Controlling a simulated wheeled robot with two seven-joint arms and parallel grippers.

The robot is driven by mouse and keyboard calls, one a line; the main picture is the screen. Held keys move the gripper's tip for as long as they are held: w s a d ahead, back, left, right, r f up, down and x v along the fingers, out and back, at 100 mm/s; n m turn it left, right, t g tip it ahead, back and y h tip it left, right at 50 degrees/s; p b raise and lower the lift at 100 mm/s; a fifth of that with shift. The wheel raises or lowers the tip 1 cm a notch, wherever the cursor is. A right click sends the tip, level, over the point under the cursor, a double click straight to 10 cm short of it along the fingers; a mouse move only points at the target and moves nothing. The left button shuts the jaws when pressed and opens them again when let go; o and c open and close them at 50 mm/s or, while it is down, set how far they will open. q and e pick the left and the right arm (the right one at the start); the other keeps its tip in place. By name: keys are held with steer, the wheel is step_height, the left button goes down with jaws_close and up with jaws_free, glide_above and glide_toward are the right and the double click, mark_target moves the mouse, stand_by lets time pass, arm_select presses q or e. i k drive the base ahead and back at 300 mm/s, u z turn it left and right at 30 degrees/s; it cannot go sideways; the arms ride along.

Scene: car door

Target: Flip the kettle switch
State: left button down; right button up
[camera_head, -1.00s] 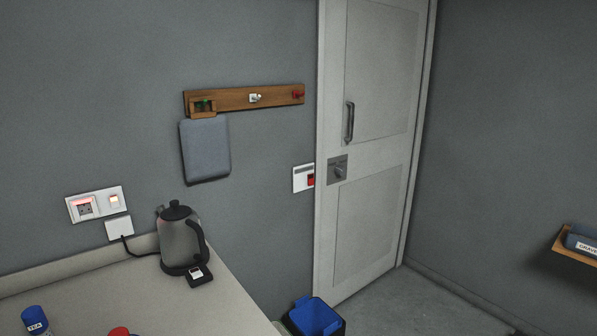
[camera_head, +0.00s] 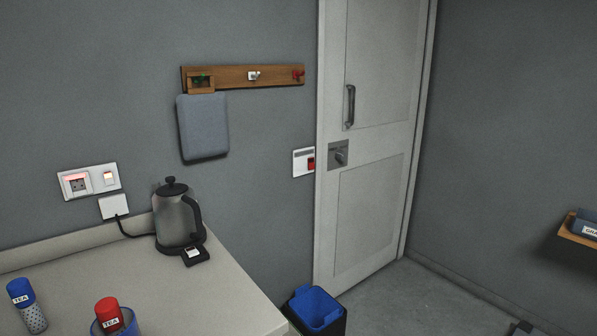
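The kettle (camera_head: 176,219) is dark grey with a black lid and a handle on its right side. It stands upright at the back right of the counter. A small black piece with a white label, the kettle switch (camera_head: 195,254), juts out at the front right of its base. Its cord runs left to a white plug (camera_head: 114,206) below a lit wall socket (camera_head: 76,184). A lit rocker switch (camera_head: 109,178) is beside the socket. Neither of my grippers is in view.
A hook rail (camera_head: 230,77) with a grey hanging pad (camera_head: 203,126) and a door (camera_head: 368,150) are behind.

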mark_target(192, 251)
steer(key=z, duration=1.95)
steer(key=k, duration=1)
steer(key=u, duration=1.15)
steer(key=i, duration=0.5)
steer(key=z, duration=0.05)
